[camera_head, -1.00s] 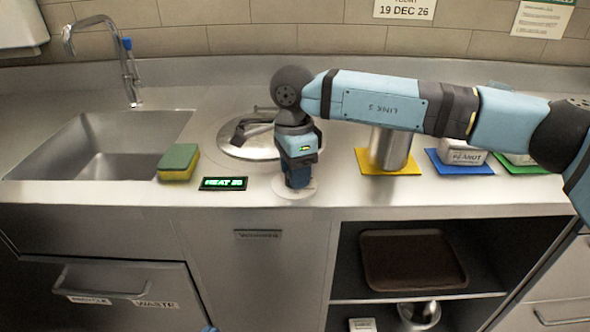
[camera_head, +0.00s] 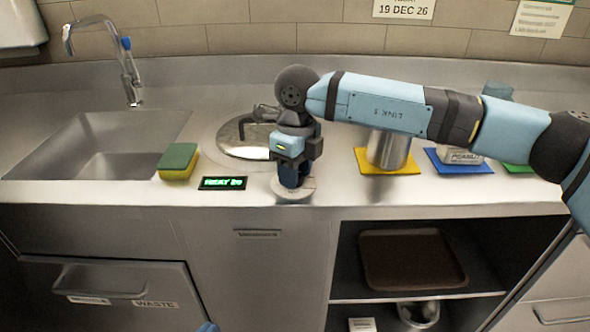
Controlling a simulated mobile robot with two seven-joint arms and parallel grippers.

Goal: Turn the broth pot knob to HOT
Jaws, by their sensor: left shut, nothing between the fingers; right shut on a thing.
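The broth pot, with a shiny round lid (camera_head: 238,136), is set into the counter, partly hidden behind my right arm. In front of it is the pale round dial plate (camera_head: 279,192) of the knob. My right gripper (camera_head: 293,185) points straight down over this plate and is shut on the knob, which its fingers almost wholly hide. I cannot read the dial marks or the knob's pointing. A small black display (camera_head: 222,183) left of the dial shows green text like "HEAT" and a blurred number. Only a blue sliver of my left gripper (camera_head: 208,328) shows at the bottom edge, shut and empty.
A sponge (camera_head: 178,161) lies between the sink (camera_head: 100,140) and the display. A metal container (camera_head: 388,150) stands on a yellow mat (camera_head: 365,166), under my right forearm. A labelled tub (camera_head: 460,157) is on a blue mat (camera_head: 480,169). A brown tray (camera_head: 412,260) is on the shelf below.

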